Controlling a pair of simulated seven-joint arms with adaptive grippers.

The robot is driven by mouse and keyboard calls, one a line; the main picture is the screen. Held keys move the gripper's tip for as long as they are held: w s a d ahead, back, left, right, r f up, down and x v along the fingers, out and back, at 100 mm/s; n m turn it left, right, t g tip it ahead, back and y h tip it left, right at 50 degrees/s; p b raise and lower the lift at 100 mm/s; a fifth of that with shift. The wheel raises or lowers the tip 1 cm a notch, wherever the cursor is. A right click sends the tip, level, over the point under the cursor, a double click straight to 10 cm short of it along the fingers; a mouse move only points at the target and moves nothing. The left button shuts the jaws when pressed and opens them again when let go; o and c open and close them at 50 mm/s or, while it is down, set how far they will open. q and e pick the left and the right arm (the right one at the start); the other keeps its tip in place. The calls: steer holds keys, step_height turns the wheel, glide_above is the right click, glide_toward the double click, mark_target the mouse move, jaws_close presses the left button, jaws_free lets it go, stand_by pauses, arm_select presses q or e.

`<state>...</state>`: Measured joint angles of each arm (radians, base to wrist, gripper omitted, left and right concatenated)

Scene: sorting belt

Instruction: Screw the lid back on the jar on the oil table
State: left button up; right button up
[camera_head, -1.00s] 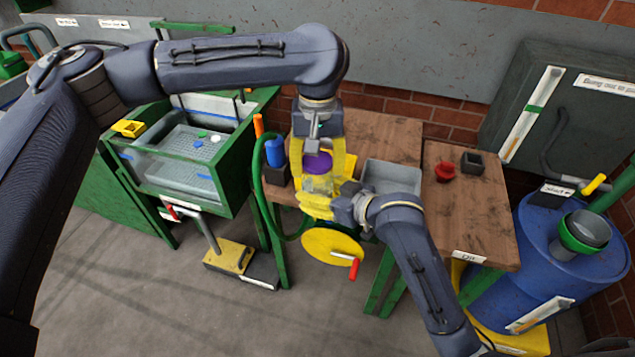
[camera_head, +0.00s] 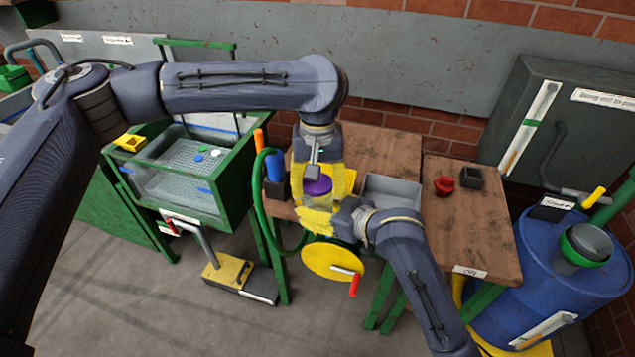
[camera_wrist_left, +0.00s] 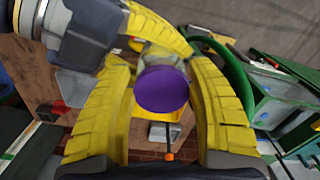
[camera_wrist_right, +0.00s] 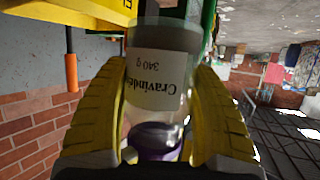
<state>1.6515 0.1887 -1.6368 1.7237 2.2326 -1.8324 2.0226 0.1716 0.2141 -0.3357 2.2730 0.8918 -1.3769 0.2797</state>
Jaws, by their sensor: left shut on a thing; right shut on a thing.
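The purple lid (camera_head: 318,187) sits on top of the clear jar (camera_head: 316,202) above the wooden oil table (camera_head: 385,146). My left gripper (camera_head: 317,179) reaches down from above, with its yellow fingers on both sides of the lid, shut on it. The lid (camera_wrist_left: 162,90) also shows between the fingers in the left wrist view. My right gripper (camera_head: 324,207) comes from the front right and is shut around the jar's body. In the right wrist view the jar (camera_wrist_right: 160,75) with its white label lies between the fingers. Whether the threads are engaged cannot be seen.
A grey bin (camera_head: 392,190) stands right of the jar. A blue bottle (camera_head: 275,166) stands to its left, and a yellow wheel with a red handle (camera_head: 330,261) is in front below. A red funnel-like piece (camera_head: 444,185) and a dark box (camera_head: 472,178) are on the right tabletop.

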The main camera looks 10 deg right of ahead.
arm_select(q)
steer(key=shift+f, duration=0.65)
stand_by(0.7)
